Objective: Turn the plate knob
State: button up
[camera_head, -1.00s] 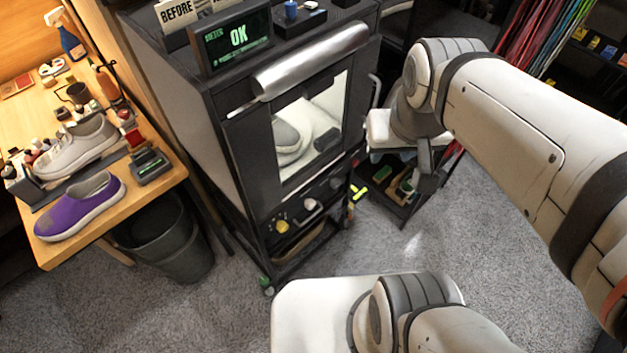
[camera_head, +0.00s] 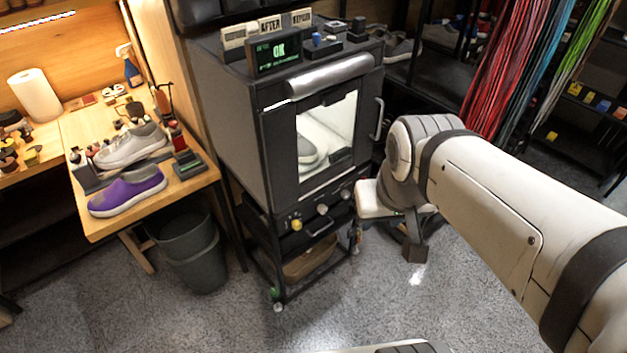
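A dark cabinet (camera_head: 235,140) with a glass door has a row of knobs on the panel under the door. A yellow knob (camera_head: 297,225) is at the left, a pale knob (camera_head: 322,209) in the middle and another knob (camera_head: 345,193) at the right. No label can be read, so I cannot tell which is the plate knob. My gripper (camera_head: 414,252) is the dark end of my arm, right of the cabinet and apart from the knobs. Its fingers are too small and dark to tell whether they are open. A pale shoe (camera_head: 310,148) shows behind the glass.
A workbench (camera_head: 95,222) on the left holds a purple shoe (camera_head: 127,191) and a grey shoe (camera_head: 131,146). A bin (camera_head: 192,250) stands between bench and cabinet. A metal handle (camera_head: 318,82) juts out above the glass. The floor (camera_head: 420,310) in front is clear.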

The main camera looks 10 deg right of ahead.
aim_at(323, 209)
jog(key=u, duration=0.05)
jog(key=i, duration=1)
jog(key=z, duration=1.95)
jog(key=k, duration=1.2)
jog(key=u, duration=0.6)
jog(key=i, duration=0.4)
